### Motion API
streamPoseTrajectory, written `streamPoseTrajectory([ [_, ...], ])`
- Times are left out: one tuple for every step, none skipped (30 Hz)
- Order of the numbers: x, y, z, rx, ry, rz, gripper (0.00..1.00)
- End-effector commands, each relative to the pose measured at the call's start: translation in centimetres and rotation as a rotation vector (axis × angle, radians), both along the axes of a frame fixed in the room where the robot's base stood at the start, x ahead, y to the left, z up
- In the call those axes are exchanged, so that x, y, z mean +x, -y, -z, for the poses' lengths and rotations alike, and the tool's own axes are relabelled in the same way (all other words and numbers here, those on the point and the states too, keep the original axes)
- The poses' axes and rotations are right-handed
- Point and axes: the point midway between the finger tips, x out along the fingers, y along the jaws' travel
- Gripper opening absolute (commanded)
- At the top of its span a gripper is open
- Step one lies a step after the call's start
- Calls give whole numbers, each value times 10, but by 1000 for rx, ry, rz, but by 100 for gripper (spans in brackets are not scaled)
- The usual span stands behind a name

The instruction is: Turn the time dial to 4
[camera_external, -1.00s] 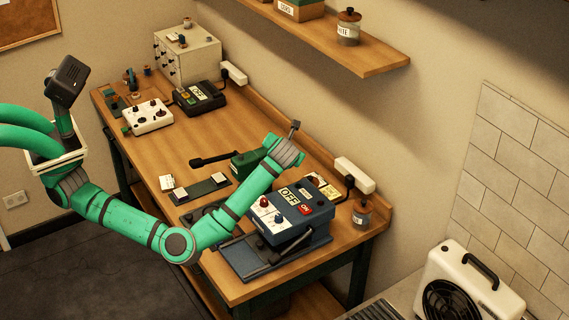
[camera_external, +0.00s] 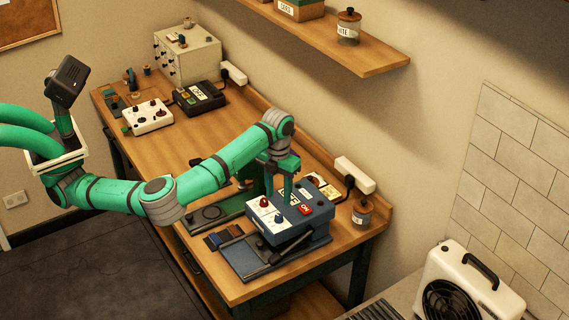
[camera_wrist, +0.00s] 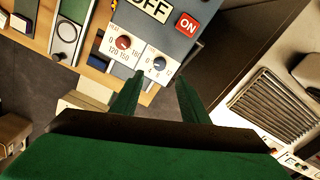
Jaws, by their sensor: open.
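A blue machine (camera_external: 318,217) stands at the near right of the table, with a white dial panel on top. The panel carries a red knob (camera_external: 265,201) and a dark blue knob (camera_external: 279,218). In the wrist view the red knob (camera_wrist: 124,42) sits on a scale with 120, 150 and 180. The dark blue knob (camera_wrist: 159,63) sits on a smaller-numbered scale, apparently the time dial; its setting is too small to read. My gripper (camera_wrist: 162,77) is open and empty, pointing down over the panel. Its fingertips frame the blue knob's near side; contact is not visible.
Beside the knobs are an OFF label (camera_wrist: 155,8) and a red ON button (camera_wrist: 187,24). A small jar (camera_external: 362,214) and a white power strip (camera_external: 355,175) stand close on the right. A white control box (camera_external: 147,116) is farther back.

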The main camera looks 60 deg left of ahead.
Motion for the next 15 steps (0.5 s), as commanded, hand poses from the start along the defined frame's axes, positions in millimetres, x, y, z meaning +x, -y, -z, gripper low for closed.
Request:
streamPoseTrajectory([
  [0, 0, 10, 4, -2, -1, 41],
  [0, 0, 16, 3, -1, -1, 41],
  [0, 0, 23, 3, -1, 0, 41],
  [0, 0, 28, 3, -1, 0, 41],
  [0, -1, 34, 4, -1, 0, 41],
  [0, -1, 41, 4, 0, -1, 41],
  [0, -1, 46, 3, 0, -1, 41],
  [0, -1, 51, 3, 0, -1, 41],
  [0, -1, 57, 3, 0, -1, 41],
  [0, -1, 61, 3, 0, -1, 41],
  [0, -1, 65, 4, 1, -1, 41],
  [0, -1, 69, 4, 2, -1, 41],
  [1, -1, 72, 4, 2, -1, 41],
  [1, -1, 75, 4, 2, -1, 41],
  [0, -1, 78, 3, 1, -1, 41],
])
